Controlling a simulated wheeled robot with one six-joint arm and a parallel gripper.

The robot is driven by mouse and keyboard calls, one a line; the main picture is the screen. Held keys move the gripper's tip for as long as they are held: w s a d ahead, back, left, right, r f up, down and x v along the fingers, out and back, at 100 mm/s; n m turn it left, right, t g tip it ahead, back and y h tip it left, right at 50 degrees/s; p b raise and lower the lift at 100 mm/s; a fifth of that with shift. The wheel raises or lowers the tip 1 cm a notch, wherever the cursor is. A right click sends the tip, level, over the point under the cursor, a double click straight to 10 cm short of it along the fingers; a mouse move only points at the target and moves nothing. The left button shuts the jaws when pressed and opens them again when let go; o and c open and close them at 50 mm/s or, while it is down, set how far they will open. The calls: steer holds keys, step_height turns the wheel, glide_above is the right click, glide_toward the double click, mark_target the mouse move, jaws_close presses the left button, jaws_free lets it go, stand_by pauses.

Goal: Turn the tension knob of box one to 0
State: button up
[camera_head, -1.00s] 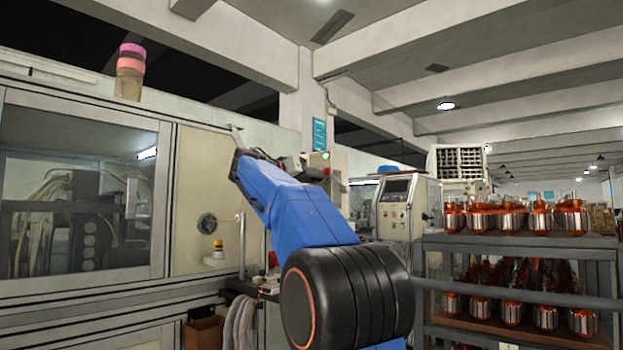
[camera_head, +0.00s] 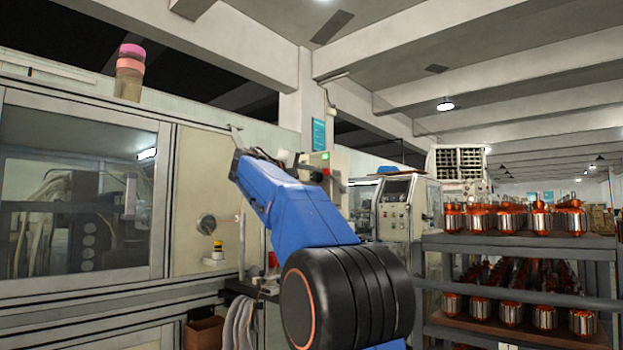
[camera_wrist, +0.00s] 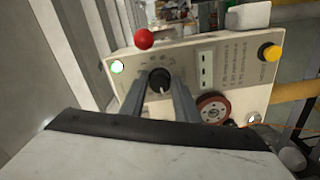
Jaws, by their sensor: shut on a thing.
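In the wrist view, a cream control box (camera_wrist: 185,50) fills the middle, tilted in the picture. A black knob (camera_wrist: 159,80) with a pale pointer line sits on its face, with small marks around it. The two grey fingers of my gripper (camera_wrist: 159,88) reach up to the knob, one on each side, and are shut on it. The numbers at the marks are too small to read. In the head view, the box (camera_head: 319,159) is small and partly hidden behind my blue arm, and my gripper's fingers cannot be made out.
In the head view, a rack of copper armatures (camera_head: 518,242) stands right and a glazed machine (camera_head: 85,195) left.

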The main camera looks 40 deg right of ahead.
steer(key=n, duration=0.3)
steer(key=shift+n, duration=2.1)
steer(key=o, duration=1)
steer(key=shift+w, duration=0.1)
steer(key=shift+o, duration=0.2)
steer(key=s+a, duration=0.1)
steer(key=a, duration=1.6)
steer(key=shift+s+a, duration=0.2)
steer(key=shift+s, duration=0.05)
